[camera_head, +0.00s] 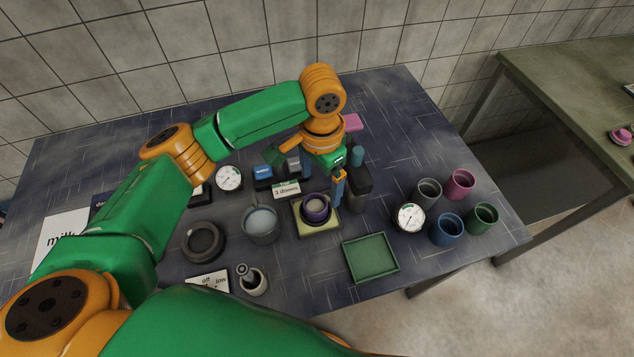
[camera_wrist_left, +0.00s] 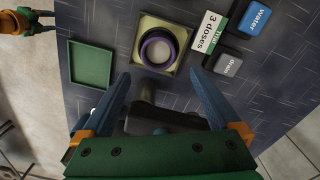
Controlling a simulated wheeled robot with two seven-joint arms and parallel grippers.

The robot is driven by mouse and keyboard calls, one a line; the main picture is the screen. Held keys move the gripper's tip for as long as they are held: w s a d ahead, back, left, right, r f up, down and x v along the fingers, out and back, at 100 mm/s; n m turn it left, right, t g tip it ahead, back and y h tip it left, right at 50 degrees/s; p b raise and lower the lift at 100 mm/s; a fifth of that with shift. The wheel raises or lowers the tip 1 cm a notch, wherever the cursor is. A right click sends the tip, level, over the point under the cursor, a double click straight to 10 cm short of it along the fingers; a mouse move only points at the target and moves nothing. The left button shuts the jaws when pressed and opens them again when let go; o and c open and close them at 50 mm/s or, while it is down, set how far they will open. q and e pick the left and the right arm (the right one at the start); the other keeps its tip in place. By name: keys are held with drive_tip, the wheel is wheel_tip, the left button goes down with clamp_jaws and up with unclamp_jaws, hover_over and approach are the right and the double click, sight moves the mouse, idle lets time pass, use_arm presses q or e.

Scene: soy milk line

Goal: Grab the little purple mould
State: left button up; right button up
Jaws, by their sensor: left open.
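The little purple mould (camera_head: 316,207) is a round ring-shaped cup, light inside, upright on a square yellowish plate (camera_head: 303,232) at the table's middle. It also shows in the left wrist view (camera_wrist_left: 147,50), beyond the fingertips. My left gripper (camera_head: 338,188) points down just right of and behind the mould in the head view. In the wrist view its two blue fingers (camera_wrist_left: 164,80) are spread wide, with nothing held. A dark block-shaped device (camera_wrist_left: 165,121) shows between and below them. An orange and green arm end, likely my right gripper (camera_wrist_left: 40,21), is small at the upper left.
A green square tray (camera_head: 371,258) lies front right of the mould. A pot (camera_head: 261,224) stands close to its left. The "3 doses" sign (camera_head: 286,190) and water button (camera_head: 263,171) are behind. Several coloured cups (camera_head: 447,229) and a dial (camera_head: 410,217) stand right.

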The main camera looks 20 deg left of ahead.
use_arm(q)
hover_over(317, 210)
drive_tip(key=f, duration=0.5)
drive_tip(key=shift+s+f+p, duration=0.1)
drive_tip(key=shift+s+p, duration=0.1)
drive_tip(key=shift+p, duration=0.2)
drive_tip(key=shift+w+f, duration=0.3)
drive_tip(key=shift+f, duration=0.15)
drive_tip(key=shift+s+r, duration=0.15)
drive_tip(key=c, duration=1.5)
